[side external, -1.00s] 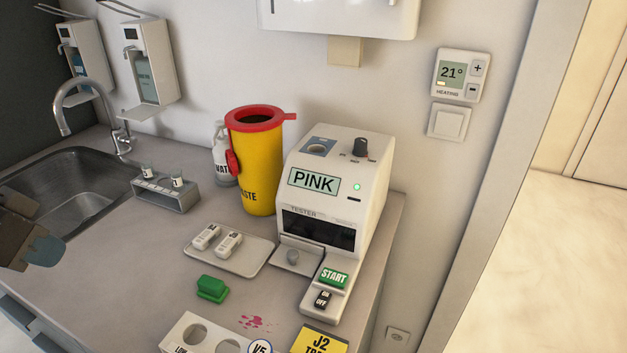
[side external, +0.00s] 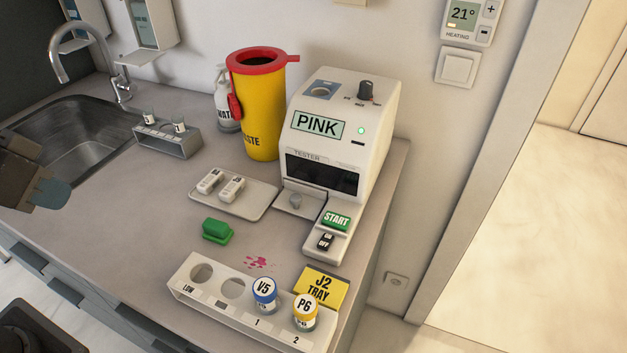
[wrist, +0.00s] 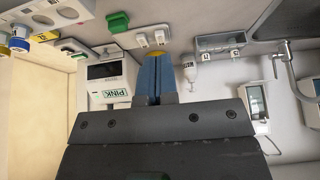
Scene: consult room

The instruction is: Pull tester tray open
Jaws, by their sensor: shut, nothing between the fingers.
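The white tester (side external: 345,125) stands against the wall, its screen reading PINK and a green light lit. I cannot tell how far the tray sits in. A green START button (side external: 336,220) and an ON/OFF switch (side external: 325,241) are beside it. My gripper (side external: 60,194) is at the left edge, by the sink, far from the tester. In the wrist view its blue fingers (wrist: 156,76) are shut and empty; the tester (wrist: 108,78) shows beyond them, left of the fingers.
A small tray (side external: 250,207) with two white cassettes lies left of the tester, near a yellow waste bin (side external: 265,110). A green block (side external: 217,231) and a pink stain (side external: 257,262) are in front.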

